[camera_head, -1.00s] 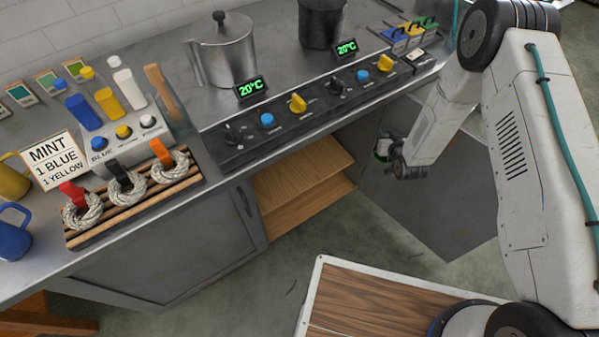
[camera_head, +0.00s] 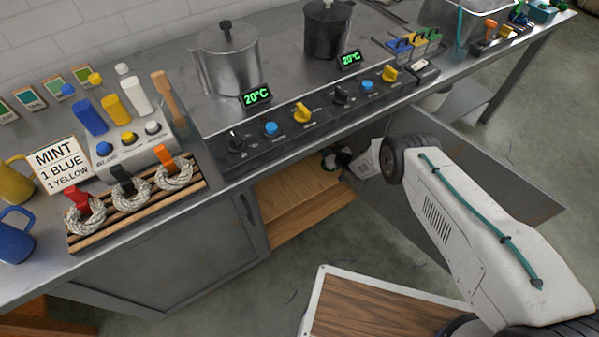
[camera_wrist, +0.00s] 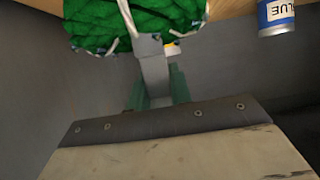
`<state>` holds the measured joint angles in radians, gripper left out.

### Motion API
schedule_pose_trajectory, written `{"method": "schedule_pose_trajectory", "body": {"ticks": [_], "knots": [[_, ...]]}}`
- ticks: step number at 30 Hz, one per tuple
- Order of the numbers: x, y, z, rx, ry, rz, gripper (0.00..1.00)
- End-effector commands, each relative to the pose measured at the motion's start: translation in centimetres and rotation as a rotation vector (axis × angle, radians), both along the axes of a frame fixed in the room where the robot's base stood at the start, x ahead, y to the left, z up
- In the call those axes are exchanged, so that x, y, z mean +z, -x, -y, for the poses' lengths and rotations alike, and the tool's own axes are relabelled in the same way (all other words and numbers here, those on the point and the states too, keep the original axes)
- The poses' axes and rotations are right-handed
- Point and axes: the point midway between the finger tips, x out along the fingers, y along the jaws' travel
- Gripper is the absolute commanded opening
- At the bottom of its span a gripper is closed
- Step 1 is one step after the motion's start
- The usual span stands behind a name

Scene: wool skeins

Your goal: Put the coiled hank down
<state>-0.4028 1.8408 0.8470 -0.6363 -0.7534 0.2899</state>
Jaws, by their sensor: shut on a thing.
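The coiled hank (camera_wrist: 135,25) is green with pale ties and fills the top of the wrist view. A grey tab (camera_wrist: 150,48) hangs from it toward me. My gripper (camera_wrist: 158,90) is shut on this tab, its greenish fingers on either side. In the head view my arm reaches down into the open cabinet under the counter. My wrist end there is mostly hidden by the arm and counter edge, and the hank cannot be made out clearly. What lies directly under the hank is not clear.
A can labelled blue (camera_wrist: 276,14) stands at the right of the hank. A wooden shelf (camera_head: 290,215) is inside the cabinet. On the counter, a slatted rack (camera_head: 150,212) carries three white hanks. Two pots (camera_head: 228,65) stand on the hob behind the knobs.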

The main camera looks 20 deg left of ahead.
Motion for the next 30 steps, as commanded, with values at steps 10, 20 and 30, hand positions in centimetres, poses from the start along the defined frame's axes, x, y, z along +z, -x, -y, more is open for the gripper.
{"method": "schedule_pose_trajectory", "body": {"ticks": [10,20,30], "knots": [[-0.7,5.3,-7.6,0.004,-0.002,0.002,0.0],[-1.1,7.4,-10.5,0.002,-0.001,0.002,0.0],[-4.4,7.7,-11.0,-0.001,-0.002,0.005,0.0]]}}
